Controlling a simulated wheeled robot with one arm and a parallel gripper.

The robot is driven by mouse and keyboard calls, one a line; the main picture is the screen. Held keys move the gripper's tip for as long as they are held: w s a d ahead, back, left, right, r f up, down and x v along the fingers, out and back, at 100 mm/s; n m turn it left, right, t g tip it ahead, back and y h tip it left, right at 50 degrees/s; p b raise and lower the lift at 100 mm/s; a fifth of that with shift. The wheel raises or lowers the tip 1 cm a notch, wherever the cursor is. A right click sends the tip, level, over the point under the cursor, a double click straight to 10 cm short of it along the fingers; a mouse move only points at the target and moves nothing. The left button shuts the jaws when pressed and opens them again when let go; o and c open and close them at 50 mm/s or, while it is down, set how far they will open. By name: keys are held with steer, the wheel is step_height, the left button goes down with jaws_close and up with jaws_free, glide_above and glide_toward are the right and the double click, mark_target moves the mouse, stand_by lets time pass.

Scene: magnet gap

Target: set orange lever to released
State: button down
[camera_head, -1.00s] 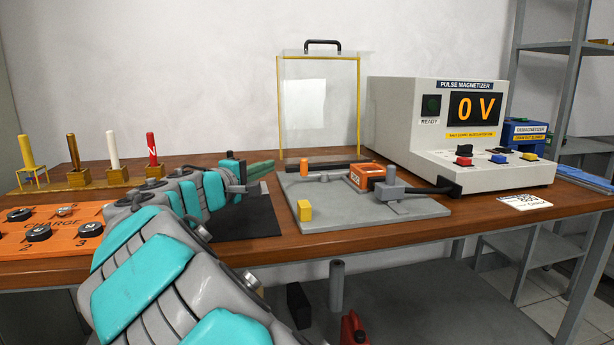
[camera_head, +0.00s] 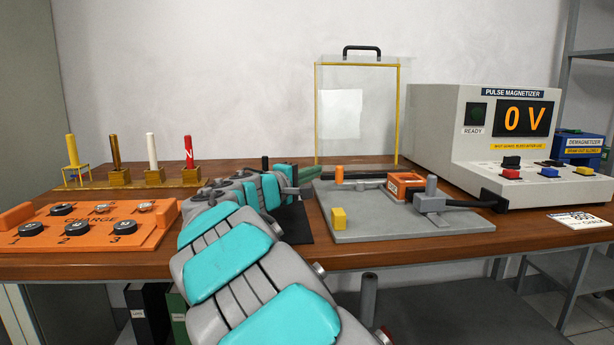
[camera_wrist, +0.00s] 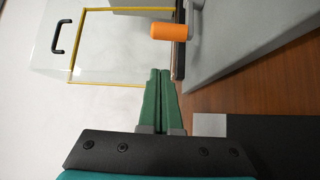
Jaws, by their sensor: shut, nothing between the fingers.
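The orange lever end (camera_head: 339,174) is a short orange cylinder at the back left of the grey baseplate (camera_head: 390,228). In the wrist view the orange cylinder (camera_wrist: 169,31) lies ahead of my fingertips, on a grey arm at its right end. My gripper (camera_head: 318,168) has green fingers and hovers at the plate's back left edge, just left of the lever. In the wrist view my gripper (camera_wrist: 160,72) is shut and empty, with a gap between its tips and the orange cylinder. The lever's lower mount is hard to make out in the head view.
A clear yellow-edged guard (camera_head: 357,110) stands behind the plate. An orange block (camera_head: 404,185), grey clamp (camera_head: 431,203) and yellow block (camera_head: 339,218) sit on the plate. The magnetizer (camera_head: 500,145) reads 0 V at right. The orange charge panel (camera_head: 95,238) lies left.

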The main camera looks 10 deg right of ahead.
steer(key=x, duration=0.5)
steer(key=shift+d+f, duration=0.1)
steer(key=shift+s+r, duration=0.2)
steer(key=shift+s, duration=0.55)
steer(key=shift+s+d+f, duration=0.1)
steer(key=shift+s+d, duration=0.05)
steer(key=shift+s, duration=0.45)
steer(key=shift+s+d, duration=0.15)
steer(key=shift+s, duration=0.45)
